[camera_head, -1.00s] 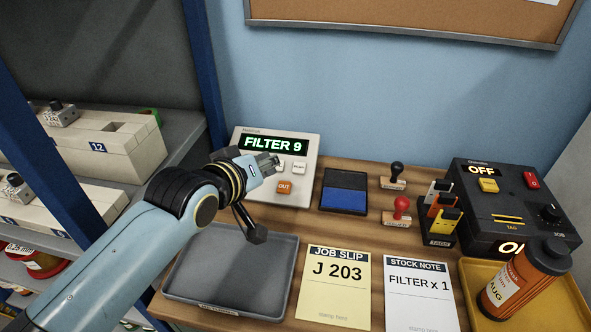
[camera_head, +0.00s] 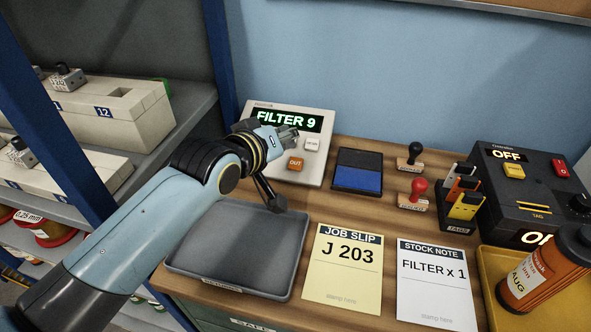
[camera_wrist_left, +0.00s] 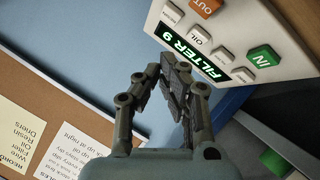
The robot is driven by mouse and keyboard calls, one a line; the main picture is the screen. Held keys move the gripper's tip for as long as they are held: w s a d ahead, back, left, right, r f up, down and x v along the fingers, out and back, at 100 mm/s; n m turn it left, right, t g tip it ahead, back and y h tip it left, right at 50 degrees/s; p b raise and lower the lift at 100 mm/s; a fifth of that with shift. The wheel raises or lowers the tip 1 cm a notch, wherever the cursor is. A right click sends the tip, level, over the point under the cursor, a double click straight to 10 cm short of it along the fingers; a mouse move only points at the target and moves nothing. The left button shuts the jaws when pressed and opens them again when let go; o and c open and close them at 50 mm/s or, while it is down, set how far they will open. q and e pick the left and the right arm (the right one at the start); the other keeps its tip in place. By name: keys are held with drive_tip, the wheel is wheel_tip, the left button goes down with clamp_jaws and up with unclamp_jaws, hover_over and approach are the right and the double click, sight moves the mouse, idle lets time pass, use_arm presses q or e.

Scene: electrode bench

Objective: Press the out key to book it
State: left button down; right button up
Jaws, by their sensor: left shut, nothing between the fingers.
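The orange OUT key (camera_head: 296,163) is on the front of a white keypad unit (camera_head: 321,160) whose green display (camera_head: 287,119) reads FILTER 9. In the left wrist view the OUT key (camera_wrist_left: 207,7) sits at the top edge, with the OIL key (camera_wrist_left: 197,35) and green IN key (camera_wrist_left: 264,57) also showing. My left gripper (camera_head: 291,134) is shut and empty. In the head view it is in front of the keypad, above the OUT key and over the display's lower edge, hiding some keys. In the wrist view its fingertips (camera_wrist_left: 180,85) appear beside the display; I cannot tell whether they touch.
A grey tray (camera_head: 292,262) lies below the arm. A blue ink pad (camera_head: 357,170), two stamps (camera_head: 418,188), a job slip (camera_head: 341,283) and a stock note (camera_head: 436,290) lie to the right. A dark OFF-labelled machine (camera_head: 530,200) and orange bottle (camera_head: 545,270) stand far right.

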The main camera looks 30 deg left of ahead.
sight(291, 168)
use_arm(q)
drive_tip(key=f+b, duration=0.1)
drive_tip(key=f, duration=0.1)
drive_tip(key=w+f+b, duration=0.1)
drive_tip(key=f+b, duration=0.1)
drive_tip(key=shift+w+a, duration=0.15)
drive_tip(key=shift+w+a+f+b, duration=0.1)
drive_tip(key=shift+w+f+b, duration=0.35)
drive_tip(key=shift+f+b, duration=0.25)
idle(0.5)
drive_tip(key=shift+f, duration=0.1)
drive_tip(key=shift+w+f, duration=0.1)
drive_tip(key=shift+f, duration=0.25)
drive_tip(key=shift+w+a+f, duration=0.1)
drive_tip(key=shift+w+f, duration=0.05)
drive_tip(key=shift+f, duration=0.25)
idle(0.6)
drive_tip(key=shift+r, duration=0.1)
drive_tip(key=shift+s+r+p, duration=0.3)
drive_tip(key=shift+r+p, duration=0.4)
drive_tip(key=shift+p, duration=0.2)
